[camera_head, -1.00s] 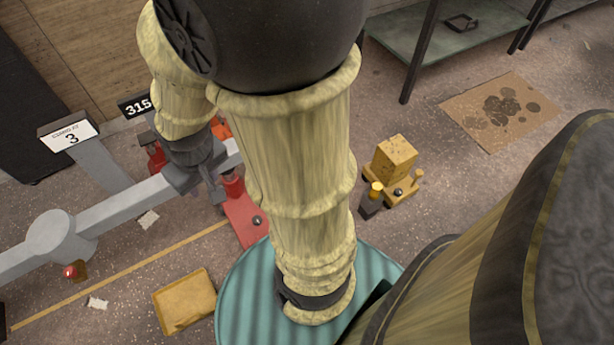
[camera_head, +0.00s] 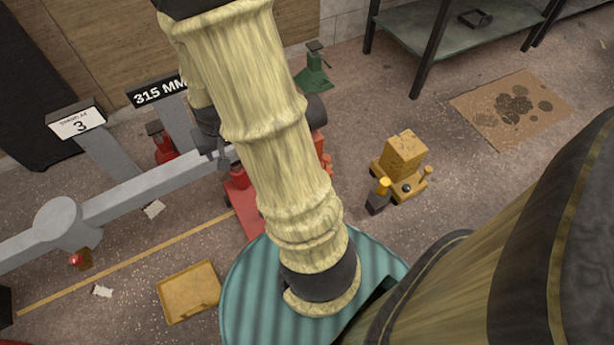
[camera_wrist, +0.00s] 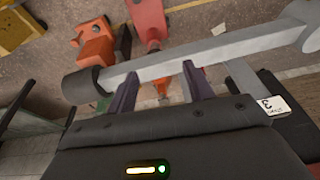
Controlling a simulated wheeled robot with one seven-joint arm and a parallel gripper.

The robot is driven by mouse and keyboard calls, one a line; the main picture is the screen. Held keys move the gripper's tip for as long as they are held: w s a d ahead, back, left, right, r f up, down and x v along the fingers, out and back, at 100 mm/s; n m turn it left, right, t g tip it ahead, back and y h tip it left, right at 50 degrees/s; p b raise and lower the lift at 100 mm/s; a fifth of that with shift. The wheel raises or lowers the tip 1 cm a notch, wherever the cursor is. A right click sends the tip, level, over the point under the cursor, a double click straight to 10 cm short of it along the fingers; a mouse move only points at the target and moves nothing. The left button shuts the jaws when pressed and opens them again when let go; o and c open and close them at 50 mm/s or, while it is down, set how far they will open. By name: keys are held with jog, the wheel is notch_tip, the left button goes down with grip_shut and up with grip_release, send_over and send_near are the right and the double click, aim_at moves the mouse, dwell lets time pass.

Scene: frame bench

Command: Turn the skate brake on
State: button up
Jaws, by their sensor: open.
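No part is clearly labelled as the skate brake. A yellow low unit with a block on top (camera_head: 403,152) stands on the floor right of my arm in the head view, with a small yellow-topped post (camera_head: 383,186), a dark knob and a short lever (camera_head: 427,172). A red unit (camera_head: 240,200) lies partly behind my arm; red parts (camera_wrist: 97,42) also show in the wrist view. My gripper (camera_wrist: 160,88) is open, its two dark fingers apart over or beside a grey bar (camera_wrist: 180,62); contact cannot be told. In the head view my arm hides most of the gripper.
The grey bar (camera_head: 140,190) crosses the left side, with a "3" sign (camera_head: 78,124) and "315 MM" sign (camera_head: 158,92) behind. A green jack (camera_head: 315,75), a yellow tray (camera_head: 190,293) and a metal table (camera_head: 460,40) stand around.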

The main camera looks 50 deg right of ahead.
jog(key=s+d+f+m+h+b, duration=0.1)
jog(key=d+f+m, duration=0.3)
jog(key=d+f, duration=0.7)
jog(key=s+d+f+m+h+b, duration=0.1)
jog(key=d+f+m, duration=0.3)
jog(key=d+f, duration=0.8)
notch_tip(320, 180, down, 7)
jog(key=shift+s+f+m+g+h, duration=0.1)
jog(key=shift+s+m+g+h, duration=0.25)
jog(key=shift+s+h, duration=0.35)
jog(key=shift+f, duration=0.15)
jog(key=b+x, duration=0.8)
jog(key=x, duration=0.9)
jog(key=shift+f, duration=0.15)
